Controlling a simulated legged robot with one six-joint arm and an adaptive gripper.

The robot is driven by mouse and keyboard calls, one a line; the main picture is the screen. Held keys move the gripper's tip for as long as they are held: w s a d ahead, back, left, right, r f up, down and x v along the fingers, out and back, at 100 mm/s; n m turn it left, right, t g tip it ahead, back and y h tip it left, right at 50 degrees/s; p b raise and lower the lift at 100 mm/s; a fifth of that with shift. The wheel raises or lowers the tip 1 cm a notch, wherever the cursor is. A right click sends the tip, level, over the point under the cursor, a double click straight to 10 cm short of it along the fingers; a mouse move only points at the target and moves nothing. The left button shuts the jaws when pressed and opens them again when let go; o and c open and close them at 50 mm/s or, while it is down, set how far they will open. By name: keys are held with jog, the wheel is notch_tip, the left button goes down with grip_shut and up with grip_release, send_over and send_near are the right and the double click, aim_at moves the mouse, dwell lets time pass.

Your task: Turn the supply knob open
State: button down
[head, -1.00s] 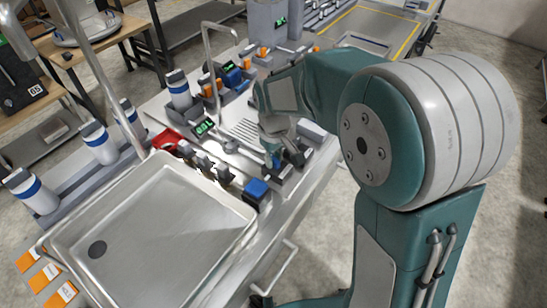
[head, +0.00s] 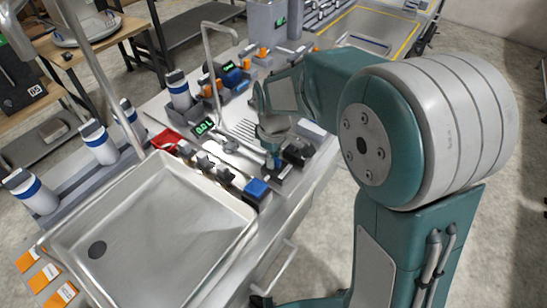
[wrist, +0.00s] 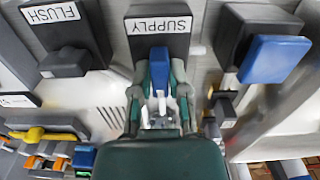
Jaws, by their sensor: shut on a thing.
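The supply knob (wrist: 158,70) is a blue lever on a dark block, under a white label (wrist: 158,25) reading SUPPLY in the wrist view. My gripper (wrist: 159,88) is shut on this knob, one green-grey finger on each side of it. In the head view my gripper (head: 272,155) reaches down to the right part of the bench top, and the knob is mostly hidden there. The lever points roughly up and down in the wrist view.
A steel sink tray (head: 150,230) fills the bench's near left. A green-digit display (head: 204,126) and thin steel spout (head: 218,75) stand behind it.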

jog(key=shift+w+r, duration=0.1)
jog(key=shift+w, duration=0.05)
jog(key=c, duration=0.6)
grip_release()
jog(key=shift+a, duration=0.1)
notch_tip(320, 180, up, 12)
jog(key=shift+f, duration=0.15)
